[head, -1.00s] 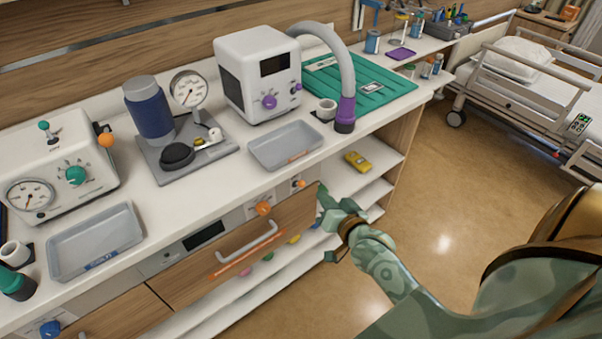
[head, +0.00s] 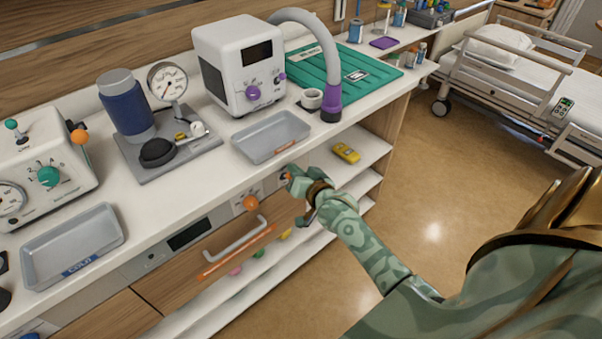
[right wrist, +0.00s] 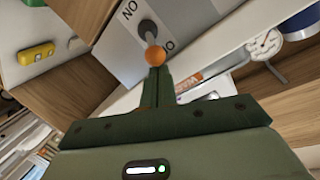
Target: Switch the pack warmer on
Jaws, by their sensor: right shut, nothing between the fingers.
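The pack warmer is the unit under the counter, with a drawer front (head: 215,270), an orange knob (head: 250,203) and a dark display (head: 188,234). Its toggle switch, a grey lever with an orange ball tip (right wrist: 155,56), sits on a light panel with lettering on both sides. Which way the lever is thrown I cannot tell. My right gripper (head: 288,176) is at that panel and mostly hides the switch in the head view. In the right wrist view its shut, empty fingers (right wrist: 155,72) end right at the ball; contact is unclear. My left gripper is not in view.
A grey tray (head: 242,146) stands on the counter above the switch, next to the white device (head: 225,75) with a purple knob. The drawer handle (head: 235,240) sticks out left of my gripper. A yellow device (head: 346,153) lies on the open shelf to the right.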

